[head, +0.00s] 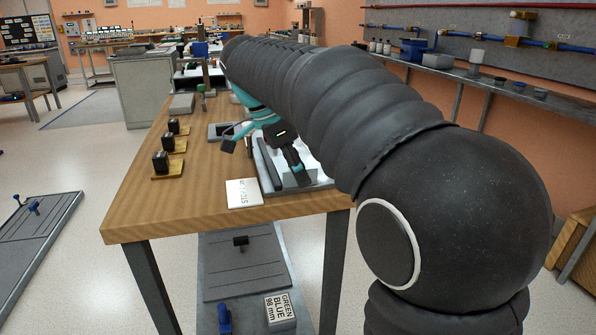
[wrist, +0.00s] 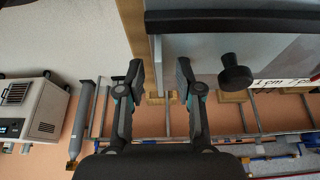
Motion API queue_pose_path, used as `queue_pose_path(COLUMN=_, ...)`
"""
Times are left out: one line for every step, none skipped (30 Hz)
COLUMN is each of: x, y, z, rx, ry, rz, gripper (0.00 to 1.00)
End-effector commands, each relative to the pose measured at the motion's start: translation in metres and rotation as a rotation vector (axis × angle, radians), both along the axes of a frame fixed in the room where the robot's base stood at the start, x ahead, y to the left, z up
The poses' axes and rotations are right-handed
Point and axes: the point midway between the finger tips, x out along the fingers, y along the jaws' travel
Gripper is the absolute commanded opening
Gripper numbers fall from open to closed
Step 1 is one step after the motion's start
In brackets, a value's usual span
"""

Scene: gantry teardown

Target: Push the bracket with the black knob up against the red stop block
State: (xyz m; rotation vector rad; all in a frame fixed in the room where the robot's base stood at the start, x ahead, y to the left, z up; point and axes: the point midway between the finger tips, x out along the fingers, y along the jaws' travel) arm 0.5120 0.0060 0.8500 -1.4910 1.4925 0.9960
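My gripper (head: 263,158) is open over the near end of the wooden bench, at a fixture with dark rails. In the wrist view its two fingers (wrist: 158,75) stand apart, and I see nothing held between them. A black knob (wrist: 235,72) shows to the right of the fingers, in front of a grey surface; how it joins the bracket is unclear. In the head view my arm covers the fixture's right part. A grey block (head: 299,179) sits by my right fingertip; I cannot tell whether they touch.
A dark rail (head: 267,164) runs along the fixture's left side. A white card (head: 243,192) lies at the bench's front edge. Several black blocks on wooden bases (head: 161,162) line the left. Bare wood (head: 140,213) lies at the front left corner.

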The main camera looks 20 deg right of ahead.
Motion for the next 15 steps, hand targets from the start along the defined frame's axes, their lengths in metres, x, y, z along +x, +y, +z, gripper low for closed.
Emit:
queue_pose_path(x=-0.0001, y=-0.0006, z=-0.0008, rx=0.0, ry=0.0, rz=0.0, gripper=0.35)
queue_pose_path(x=-0.0001, y=-0.0007, z=-0.0011, rx=0.0, ry=0.0, rz=0.0, gripper=0.35)
queue_pose_path(x=-0.0001, y=-0.0007, z=-0.0012, rx=0.0, ry=0.0, rz=0.0, gripper=0.35)
queue_pose_path(x=-0.0001, y=-0.0008, z=-0.0013, rx=0.0, ry=0.0, rz=0.0, gripper=0.35)
queue_pose_path(x=-0.0001, y=-0.0007, z=-0.0012, rx=0.0, ry=0.0, rz=0.0, gripper=0.35)
queue_pose_path(x=0.0, y=-0.0007, z=-0.0012, rx=0.0, ry=0.0, rz=0.0, gripper=0.35)
queue_pose_path(x=-0.0001, y=-0.0007, z=-0.0011, rx=0.0, ry=0.0, rz=0.0, gripper=0.35)
queue_pose_path(x=0.0, y=-0.0007, z=-0.0011, rx=0.0, ry=0.0, rz=0.0, gripper=0.35)
queue_pose_path(x=0.0, y=-0.0007, z=-0.0011, rx=0.0, ry=0.0, rz=0.0, gripper=0.35)
queue_pose_path(x=0.0, y=-0.0007, z=-0.0011, rx=0.0, ry=0.0, rz=0.0, gripper=0.28)
queue_pose_path(x=0.0, y=-0.0007, z=-0.0011, rx=0.0, ry=0.0, rz=0.0, gripper=0.2)
queue_pose_path(x=0.0, y=-0.0007, z=-0.0011, rx=0.0, ry=0.0, rz=0.0, gripper=0.1)
queue_pose_path(x=0.0, y=-0.0006, z=-0.001, rx=0.0, ry=0.0, rz=0.0, gripper=0.03)
queue_pose_path(x=0.0, y=-0.0006, z=-0.0012, rx=0.0, ry=0.0, rz=0.0, gripper=0.0)
queue_pose_path(x=0.0, y=-0.0006, z=-0.001, rx=0.0, ry=0.0, rz=0.0, gripper=0.0)
